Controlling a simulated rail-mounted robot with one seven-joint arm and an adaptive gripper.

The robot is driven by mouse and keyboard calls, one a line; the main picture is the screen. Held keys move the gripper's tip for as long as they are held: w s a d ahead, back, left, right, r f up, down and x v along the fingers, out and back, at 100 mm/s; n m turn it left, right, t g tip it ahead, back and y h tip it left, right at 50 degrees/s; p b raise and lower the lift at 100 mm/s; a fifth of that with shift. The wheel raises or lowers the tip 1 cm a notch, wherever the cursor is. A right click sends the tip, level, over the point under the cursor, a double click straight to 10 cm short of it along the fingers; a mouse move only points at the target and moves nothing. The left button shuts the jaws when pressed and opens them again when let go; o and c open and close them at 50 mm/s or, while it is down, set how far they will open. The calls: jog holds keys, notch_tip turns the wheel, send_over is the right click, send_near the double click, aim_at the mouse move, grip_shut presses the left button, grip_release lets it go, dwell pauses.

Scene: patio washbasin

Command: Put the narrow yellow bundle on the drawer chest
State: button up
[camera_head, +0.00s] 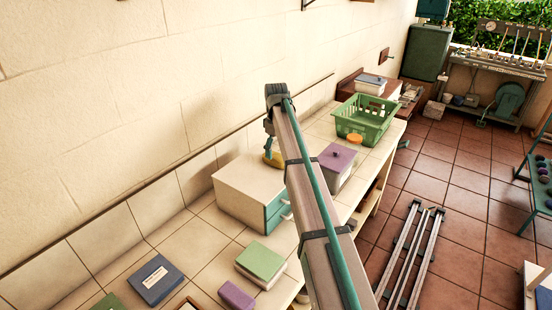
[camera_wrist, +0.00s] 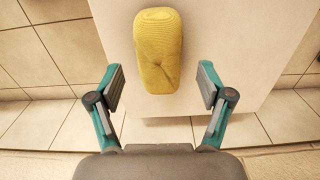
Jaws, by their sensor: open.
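The narrow yellow bundle (camera_wrist: 157,50) is a knitted, rounded block with a pinched fold. In the wrist view it lies on the pale top of the drawer chest (camera_wrist: 235,35), its lower end near the edge. My gripper (camera_wrist: 161,75) is open, with a finger on each side of the bundle's lower end and a gap on both sides. In the head view the drawer chest (camera_head: 245,182) is a cream box with teal drawer fronts on the counter. A bit of the yellow bundle (camera_head: 274,159) shows at its far end; my arm hides the rest.
A purple-topped box (camera_head: 338,157) and a green basket (camera_head: 367,117) stand beyond the chest. A green book (camera_head: 261,261), purple block (camera_head: 236,295) and dark blue book (camera_head: 156,279) lie in front. The wall (camera_head: 130,120) runs along the counter's left.

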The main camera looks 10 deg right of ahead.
aim_at(276, 155)
notch_tip(276, 155, up, 8)
jog(key=b, duration=0.2)
jog(key=shift+r, duration=0.2)
